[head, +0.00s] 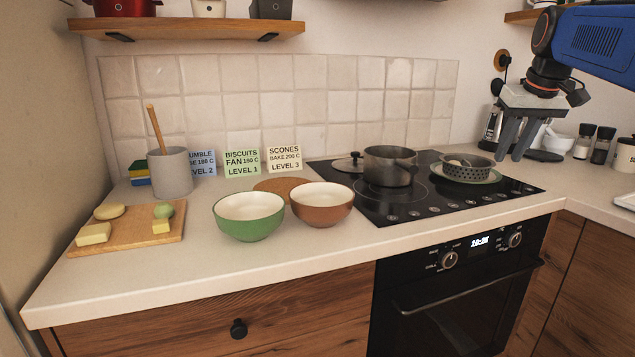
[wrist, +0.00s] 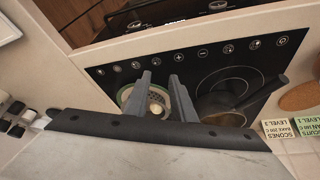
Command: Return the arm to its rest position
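My gripper (head: 512,156) hangs from the blue arm (head: 598,42) at the upper right of the head view, fingers pointing down. It is above the counter near the right end of the hob. In the wrist view my gripper (wrist: 160,77) shows its two fingers apart, with nothing held between them. The dark colander (head: 468,167) on a green-rimmed plate is below, on the hob; in the wrist view it lies beyond the fingers, with a pale round item (wrist: 156,110) inside.
Green (head: 249,228) and brown (head: 322,218) bowls and a board (head: 150,236) are left. An upper-right shelf (head: 522,17) is close.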

